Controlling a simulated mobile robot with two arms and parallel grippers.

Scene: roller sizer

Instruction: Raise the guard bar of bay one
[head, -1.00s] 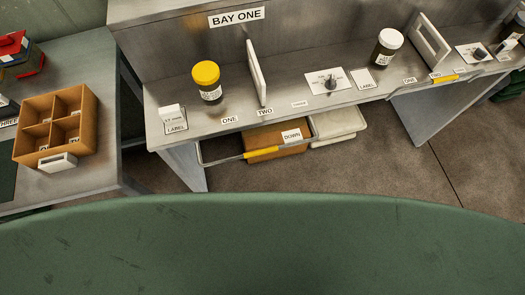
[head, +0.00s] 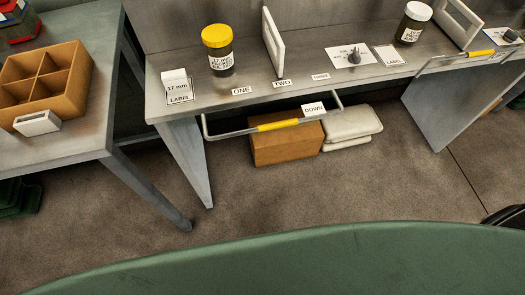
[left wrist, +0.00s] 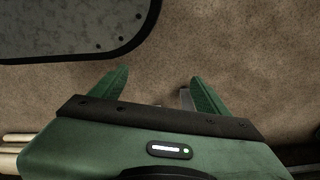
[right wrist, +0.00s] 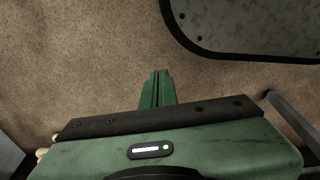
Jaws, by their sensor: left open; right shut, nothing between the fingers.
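The guard bar (head: 228,134) of bay one hangs low along the front of the grey bench (head: 196,112). It is a thin metal bar with a yellow grip section (head: 278,125). A white tag reading DOWN (head: 313,109) shows just above it. Neither gripper is in the head view. In the left wrist view my left gripper (left wrist: 156,90) is open and empty over the brown floor. In the right wrist view my right gripper (right wrist: 157,88) is shut and empty, also over the floor. No guard bar can be made out for certain in the wrist views.
On the bench stand a yellow-lidded jar (head: 217,54), an upright white frame (head: 273,43) and a dial plate (head: 351,55). A brown box (head: 286,146) and white bags (head: 351,126) lie beneath. A side table with a wooden divided tray (head: 68,102) stands left. Floor before the bench is clear.

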